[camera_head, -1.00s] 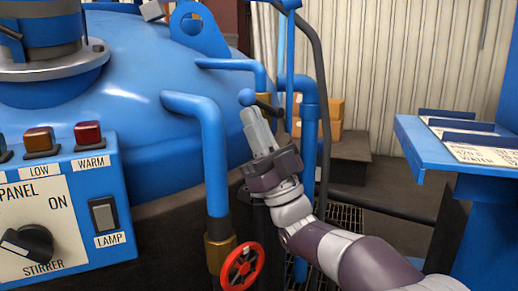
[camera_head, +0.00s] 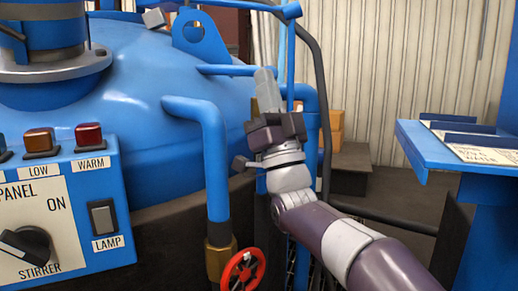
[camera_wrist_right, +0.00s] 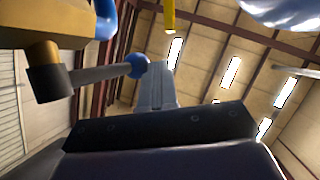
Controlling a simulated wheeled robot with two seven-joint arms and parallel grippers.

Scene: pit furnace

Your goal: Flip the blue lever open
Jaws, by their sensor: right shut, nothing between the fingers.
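The blue lever shows in the right wrist view as a grey rod with a blue ball (camera_wrist_right: 137,66) at its end. The rod comes from a brass and dark valve body (camera_wrist_right: 48,75) on the left. My right gripper (camera_head: 266,85) is shut and empty, pointing up in front of the blue pipes in the head view. Its fingers (camera_wrist_right: 155,85) rise right beside the ball in the right wrist view; I cannot tell whether they touch. In the head view the lever is hidden behind the gripper. My left gripper is out of view.
A blue pipe (camera_head: 213,150) with a red handwheel (camera_head: 243,270) stands left of my right arm. The blue furnace dome (camera_head: 130,95) and control panel (camera_head: 60,215) fill the left. A blue stand (camera_head: 470,160) is at the right. Cardboard boxes (camera_head: 336,130) stand behind.

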